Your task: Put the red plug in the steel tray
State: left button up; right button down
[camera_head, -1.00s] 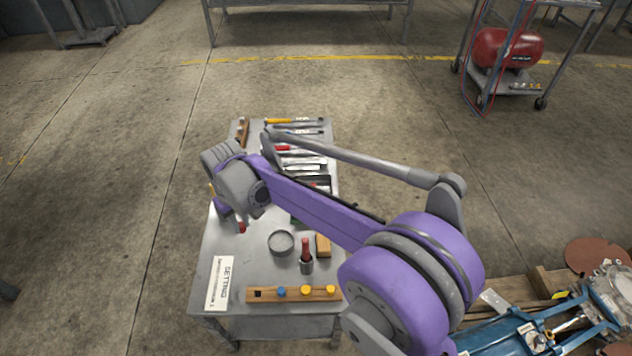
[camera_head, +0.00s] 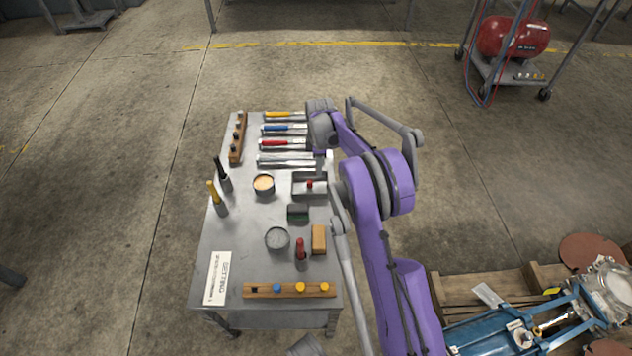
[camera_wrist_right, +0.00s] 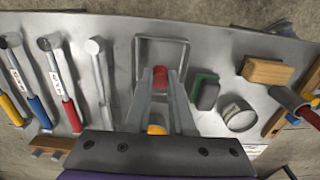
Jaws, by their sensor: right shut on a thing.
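The red plug (camera_head: 310,184) is at the steel tray (camera_head: 296,191), on the right side of the bench below the tools. In the right wrist view the red plug (camera_wrist_right: 160,73) sits between the fingertips of my right gripper (camera_wrist_right: 161,80), which is shut on it. The plug is within the outline of the steel tray (camera_wrist_right: 163,40); I cannot tell whether it touches the tray floor. In the head view my right arm reaches in from the right, and its fingers are partly hidden. My left gripper is not in view.
Next to the tray are a tin with orange contents (camera_head: 264,185), a dark green block (camera_head: 298,213) and a grey tin (camera_head: 277,238). A red-handled tool (camera_head: 300,250) stands upright nearby. A wooden rack (camera_head: 290,290) holds blue and yellow plugs. Hammers (camera_head: 284,145) lie beyond the tray.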

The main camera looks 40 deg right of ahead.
notch_tip(320, 180, down, 7)
jog(key=shift+r+b, duration=0.1)
jog(key=shift+b, duration=0.6)
jog(key=c, duration=0.8)
grip_release()
